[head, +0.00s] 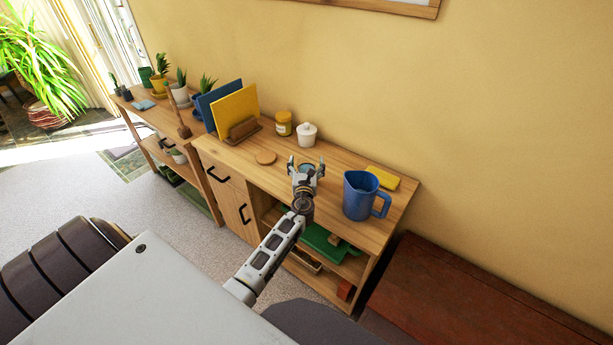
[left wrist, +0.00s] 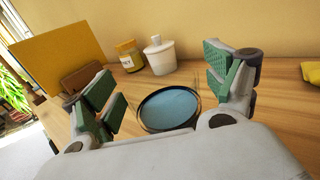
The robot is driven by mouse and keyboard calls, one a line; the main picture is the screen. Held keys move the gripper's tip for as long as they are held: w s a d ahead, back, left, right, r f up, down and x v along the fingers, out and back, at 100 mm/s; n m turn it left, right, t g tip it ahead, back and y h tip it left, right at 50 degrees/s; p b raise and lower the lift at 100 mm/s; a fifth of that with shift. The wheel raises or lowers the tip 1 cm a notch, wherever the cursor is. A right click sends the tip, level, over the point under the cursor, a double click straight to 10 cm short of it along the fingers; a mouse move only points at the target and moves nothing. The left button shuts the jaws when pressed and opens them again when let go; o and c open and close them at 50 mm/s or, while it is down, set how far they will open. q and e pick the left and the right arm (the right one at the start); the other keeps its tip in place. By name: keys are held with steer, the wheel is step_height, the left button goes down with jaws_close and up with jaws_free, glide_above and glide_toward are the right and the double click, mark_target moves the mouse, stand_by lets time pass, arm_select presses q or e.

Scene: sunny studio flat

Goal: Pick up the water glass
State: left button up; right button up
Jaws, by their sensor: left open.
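The water glass (left wrist: 170,108) shows in the left wrist view as a round, dark-rimmed vessel with a blue surface inside. It stands on the wooden cabinet top between the spread fingers of my left gripper (left wrist: 160,88), with a visible gap on each side. In the head view my left gripper (head: 306,164) is open over the cabinet top (head: 335,165), left of the blue jug. There the glass is mostly hidden by the gripper. My right gripper is not in view.
A blue jug (head: 360,196) stands close to the right of my gripper, with a yellow cloth (head: 382,178) behind it. A white lidded pot (head: 307,134) and a yellow jar (head: 283,124) stand behind.

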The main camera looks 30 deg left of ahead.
arm_select(q)
steer(key=shift+c, duration=0.2)
steer(key=c, duration=1.2)
steer(key=shift+r, duration=0.1)
steer(key=c, duration=0.6)
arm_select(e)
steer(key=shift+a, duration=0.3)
arm_select(q)
steer(key=shift+r, duration=0.15)
steer(key=shift+r+p, duration=1.75)
steer(key=shift+r, duration=3.1)
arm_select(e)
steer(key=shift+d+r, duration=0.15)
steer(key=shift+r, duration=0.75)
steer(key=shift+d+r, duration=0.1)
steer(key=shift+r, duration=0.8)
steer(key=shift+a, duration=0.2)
